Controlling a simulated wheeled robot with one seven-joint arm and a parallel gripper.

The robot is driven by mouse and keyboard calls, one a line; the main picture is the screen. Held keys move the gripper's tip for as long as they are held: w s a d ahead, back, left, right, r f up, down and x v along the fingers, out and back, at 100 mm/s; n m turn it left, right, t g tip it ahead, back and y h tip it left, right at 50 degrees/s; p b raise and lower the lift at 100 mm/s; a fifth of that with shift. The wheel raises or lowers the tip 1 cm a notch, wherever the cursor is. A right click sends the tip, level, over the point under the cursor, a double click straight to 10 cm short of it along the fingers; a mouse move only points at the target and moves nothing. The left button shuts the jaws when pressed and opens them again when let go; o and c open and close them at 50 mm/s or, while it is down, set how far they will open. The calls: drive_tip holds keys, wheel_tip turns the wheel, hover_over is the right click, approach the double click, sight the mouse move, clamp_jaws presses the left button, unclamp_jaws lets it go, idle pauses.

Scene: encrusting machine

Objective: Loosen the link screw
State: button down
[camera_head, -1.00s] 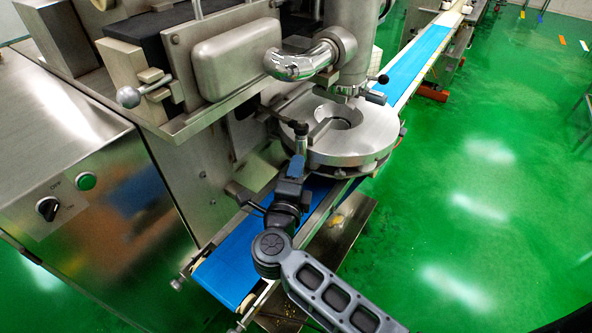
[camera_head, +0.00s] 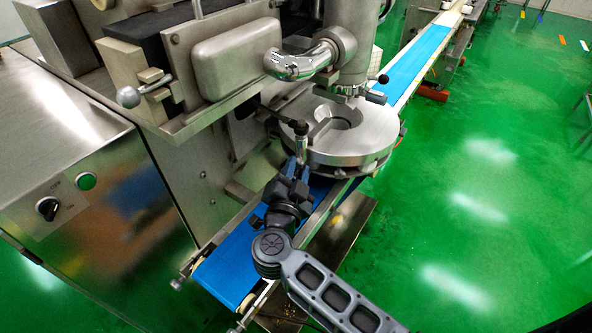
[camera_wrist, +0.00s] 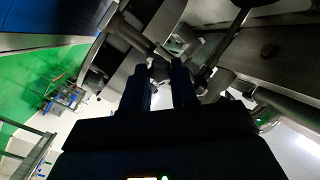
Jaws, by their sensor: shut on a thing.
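The link screw looks to be the upright metal piece with a dark round top (camera_head: 301,130), beside the front left rim of the round steel disc (camera_head: 350,150). My gripper (camera_head: 300,168) comes from below and is shut on the lower part of this piece. In the wrist view both dark fingers of my gripper (camera_wrist: 160,72) point up the picture, with a small dark part between their tips. The exact contact is too dark to make out, and the thread is hidden.
The blue conveyor belt (camera_head: 228,270) runs under the disc and my gripper. The steel control cabinet (camera_head: 100,180) stands left, with a green button (camera_head: 86,182) and a black knob (camera_head: 47,208). A pipe elbow (camera_head: 300,62) hangs above. The green floor (camera_head: 480,220) is clear at right.

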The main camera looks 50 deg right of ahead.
drive_tip(key=shift+f+n, duration=0.1)
drive_tip(key=shift+n, duration=2)
drive_tip(key=c, duration=0.9)
unclamp_jaws()
drive_tip(key=shift+o, duration=0.2)
drive_tip(key=b+v, duration=0.1)
drive_tip(key=v, duration=0.7)
